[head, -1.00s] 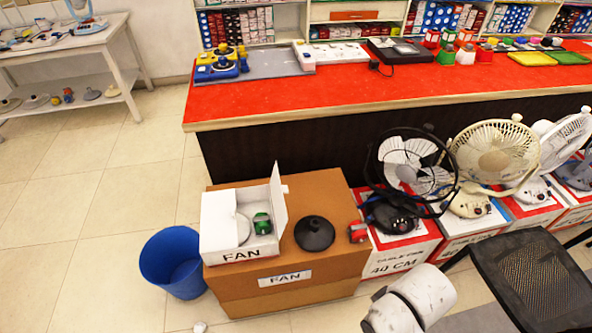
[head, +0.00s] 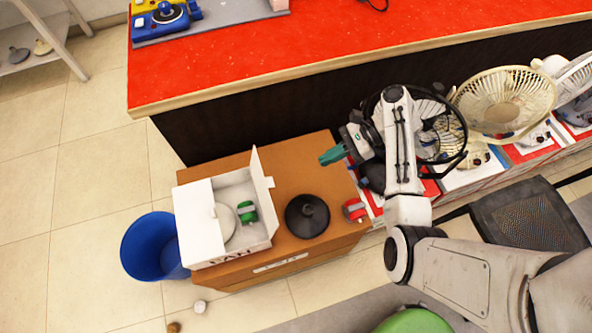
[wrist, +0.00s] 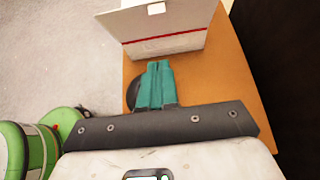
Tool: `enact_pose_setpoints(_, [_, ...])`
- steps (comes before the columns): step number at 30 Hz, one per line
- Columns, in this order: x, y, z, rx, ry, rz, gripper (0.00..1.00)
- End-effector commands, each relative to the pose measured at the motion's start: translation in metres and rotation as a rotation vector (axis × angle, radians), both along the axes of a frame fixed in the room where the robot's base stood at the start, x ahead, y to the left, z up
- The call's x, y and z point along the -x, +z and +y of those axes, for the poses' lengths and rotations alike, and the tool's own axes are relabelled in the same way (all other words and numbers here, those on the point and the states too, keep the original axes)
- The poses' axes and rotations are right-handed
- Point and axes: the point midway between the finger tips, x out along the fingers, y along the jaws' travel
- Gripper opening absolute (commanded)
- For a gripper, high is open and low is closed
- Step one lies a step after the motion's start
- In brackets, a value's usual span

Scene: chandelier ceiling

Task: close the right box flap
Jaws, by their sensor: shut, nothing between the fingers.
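A small white open box (head: 197,222) stands on a large brown carton (head: 310,160). Its right flap (head: 262,175) stands up and open along the right side. A green item (head: 247,212) and a pale round piece (head: 225,222) lie inside. My gripper (head: 331,156) is shut and empty, with teal fingertips, to the right of the flap and apart from it, toward the counter. In the wrist view the shut fingers (wrist: 157,68) point toward the white flap (wrist: 165,28), which shows a red line lower down. The box's inside is hidden there.
A black cone-shaped piece (head: 307,216) and a red item (head: 355,210) sit on the carton right of the box. A blue bin (head: 150,247) stands left. Fans (head: 502,103) line the right side. A red counter (head: 300,50) runs behind.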

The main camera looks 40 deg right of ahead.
Motion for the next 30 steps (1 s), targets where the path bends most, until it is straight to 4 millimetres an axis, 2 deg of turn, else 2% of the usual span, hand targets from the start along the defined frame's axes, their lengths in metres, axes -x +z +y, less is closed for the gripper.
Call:
enact_pose_setpoints(5, [-0.005, -0.010, 0.017, -0.007, 0.001, 0.007, 0.00])
enact_pose_setpoints(17, [-0.026, -0.048, 0.081, -0.005, 0.002, 0.005, 0.00])
enact_pose_setpoints(24, [-0.035, -0.040, 0.110, -0.001, 0.001, 0.004, 0.00])
enact_pose_setpoints(30, [-0.038, -0.038, 0.117, -0.001, -0.001, 0.004, 0.00])
